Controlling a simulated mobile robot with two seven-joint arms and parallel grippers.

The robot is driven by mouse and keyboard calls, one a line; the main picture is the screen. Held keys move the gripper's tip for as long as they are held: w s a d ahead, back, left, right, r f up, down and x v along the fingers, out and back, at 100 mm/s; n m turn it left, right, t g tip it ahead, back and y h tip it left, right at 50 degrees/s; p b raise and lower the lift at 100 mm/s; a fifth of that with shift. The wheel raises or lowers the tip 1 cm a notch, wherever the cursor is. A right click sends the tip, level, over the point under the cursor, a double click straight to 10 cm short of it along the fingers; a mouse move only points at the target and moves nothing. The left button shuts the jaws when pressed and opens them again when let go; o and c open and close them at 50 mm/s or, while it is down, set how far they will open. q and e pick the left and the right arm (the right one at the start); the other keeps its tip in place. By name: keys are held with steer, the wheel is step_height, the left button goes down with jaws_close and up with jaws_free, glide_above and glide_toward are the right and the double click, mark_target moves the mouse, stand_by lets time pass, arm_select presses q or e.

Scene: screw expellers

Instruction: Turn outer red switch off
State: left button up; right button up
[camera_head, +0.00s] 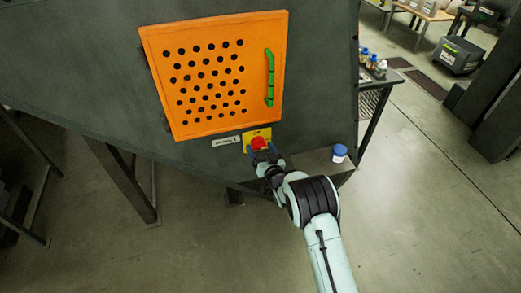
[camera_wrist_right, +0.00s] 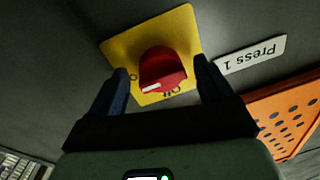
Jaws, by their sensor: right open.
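The red switch (camera_head: 258,143) sits on a yellow plate (camera_head: 249,134) on the dark machine wall, just below the orange perforated door. In the right wrist view the red knob (camera_wrist_right: 162,70) is close, with a white mark on it, and the yellow plate (camera_wrist_right: 183,24) shows part of its lettering. My right gripper (camera_head: 265,156) is at the switch; in the wrist view its fingers (camera_wrist_right: 160,85) are open, one on each side of the knob, with gaps visible. I cannot tell the exact depth of the fingertips. My left gripper is not in view.
A "Press 1" label (camera_wrist_right: 250,54) is beside the plate. The orange door (camera_head: 210,75) with a green handle (camera_head: 269,78) is above. A blue-lidded jar (camera_head: 339,153) stands on a ledge right of my right gripper. Open floor (camera_head: 420,220) lies to the right.

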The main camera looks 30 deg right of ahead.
steer(key=shift+w, duration=0.25)
steer(key=c, duration=1)
